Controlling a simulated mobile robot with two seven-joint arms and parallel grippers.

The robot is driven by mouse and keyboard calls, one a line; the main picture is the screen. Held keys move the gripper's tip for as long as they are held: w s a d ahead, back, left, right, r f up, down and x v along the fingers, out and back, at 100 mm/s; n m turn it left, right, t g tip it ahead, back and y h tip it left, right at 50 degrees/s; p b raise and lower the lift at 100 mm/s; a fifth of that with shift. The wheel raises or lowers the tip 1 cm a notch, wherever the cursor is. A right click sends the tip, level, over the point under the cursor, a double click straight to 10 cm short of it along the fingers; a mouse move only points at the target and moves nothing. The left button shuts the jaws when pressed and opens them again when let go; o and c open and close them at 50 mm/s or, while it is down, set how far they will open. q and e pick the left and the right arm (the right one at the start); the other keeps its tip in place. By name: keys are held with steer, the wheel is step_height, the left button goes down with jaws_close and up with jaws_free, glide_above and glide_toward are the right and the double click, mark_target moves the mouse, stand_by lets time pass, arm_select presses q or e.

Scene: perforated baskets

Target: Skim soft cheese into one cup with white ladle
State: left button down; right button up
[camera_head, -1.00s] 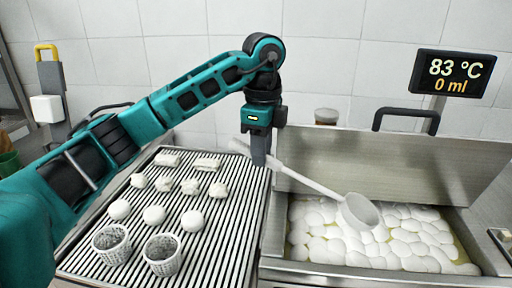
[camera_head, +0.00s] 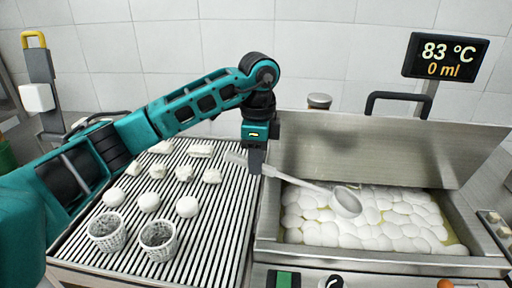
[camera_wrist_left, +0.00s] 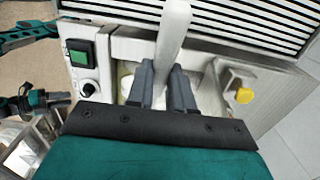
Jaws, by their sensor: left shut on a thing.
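My left gripper (camera_head: 256,168) is shut on the handle of the white ladle (camera_head: 300,182), over the left end of the vat. The handle also shows between the fingers in the left wrist view (camera_wrist_left: 172,42). The ladle slants down to the right, and its round bowl is over the white soft cheese (camera_head: 385,228). I cannot tell if the bowl touches it. The cheese lies in several pale lumps in the steel vat (camera_head: 300,250). Two white perforated cups, a left one (camera_head: 107,234) and a right one (camera_head: 157,240), stand on the ribbed drain table.
Several white cheese pieces (camera_head: 187,207) lie on the ribbed drain table (camera_head: 212,235) behind the cups. The vat's raised steel lid (camera_head: 390,152) stands behind the cheese. A display (camera_head: 444,56) reads 83 °C and 0 ml. A jar (camera_head: 319,101) is behind the lid.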

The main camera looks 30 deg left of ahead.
arm_select(q)
step_height(320, 180, down, 9)
steer(key=b, duration=0.2)
stand_by(0.6)
stand_by(0.8)
steer(key=shift+r+t+h+p, duration=0.2)
steer(key=shift+r+h+p, duration=0.3)
steer(key=shift+r, duration=3.3)
steer(key=shift+r+t+h+p, duration=0.2)
steer(key=shift+r+h+p, duration=0.3)
steer(key=shift+r, duration=3.3)
steer(key=shift+a, duration=0.1)
